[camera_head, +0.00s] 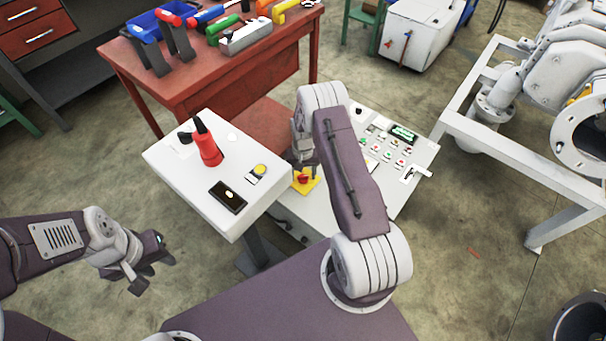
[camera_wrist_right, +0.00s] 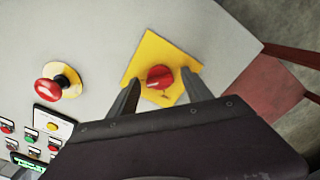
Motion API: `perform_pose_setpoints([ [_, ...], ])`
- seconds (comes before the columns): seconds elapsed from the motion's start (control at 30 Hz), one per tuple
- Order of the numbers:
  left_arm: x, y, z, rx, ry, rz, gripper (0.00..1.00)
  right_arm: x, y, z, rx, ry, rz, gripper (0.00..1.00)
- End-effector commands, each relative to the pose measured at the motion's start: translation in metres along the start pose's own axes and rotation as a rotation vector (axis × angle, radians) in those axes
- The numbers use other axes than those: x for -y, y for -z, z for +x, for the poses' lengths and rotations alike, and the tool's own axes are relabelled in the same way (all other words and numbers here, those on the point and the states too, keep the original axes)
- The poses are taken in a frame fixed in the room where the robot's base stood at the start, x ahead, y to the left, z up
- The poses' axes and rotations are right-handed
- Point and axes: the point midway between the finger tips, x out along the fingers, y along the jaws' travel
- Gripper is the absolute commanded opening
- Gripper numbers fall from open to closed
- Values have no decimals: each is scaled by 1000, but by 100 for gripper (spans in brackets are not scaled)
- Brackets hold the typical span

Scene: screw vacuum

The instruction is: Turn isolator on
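The isolator is a red rotary knob on a yellow plate (camera_head: 305,186), set in the light grey control panel. In the right wrist view the red knob (camera_wrist_right: 160,77) sits near the middle of the yellow plate. My right gripper (camera_wrist_right: 160,80) is open, with one fingertip on each side of the knob and a visible gap to it on both sides. In the head view my right gripper (camera_head: 302,160) is just above the plate, and my arm partly hides the panel. My left gripper (camera_head: 152,272) is open and empty at the lower left, over the floor.
A white stand (camera_head: 180,185) holds a red-and-black tool (camera_head: 207,148). A red workbench (camera_head: 215,85) and a grey metal frame (camera_head: 530,165) stand nearby.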

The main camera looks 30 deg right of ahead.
Motion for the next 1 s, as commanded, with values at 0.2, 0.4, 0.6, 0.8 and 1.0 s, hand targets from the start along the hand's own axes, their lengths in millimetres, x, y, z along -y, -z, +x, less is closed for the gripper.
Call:
perform_pose_setpoints([
  [0.2, 0, 0, -2, 0, 0, 0, 36, 0, 0, -4, 0, 0, -1, 58],
  [0.4, 0, 2, -18, 0, 0, 0, 36, 0, 1, -47, -3, 0, -1, 58],
  [0.6, 0, 3, -27, 0, 0, 0, 36, 0, 0, -82, -1, 0, 0, 58],
  [0.8, 0, 3, -28, 0, 0, 0, 36, 0, 0, -91, 1, 0, 0, 58],
  [1.0, 0, 3, -28, 0, 0, 0, 36, 0, 0, -90, 1, 0, 0, 58],
])
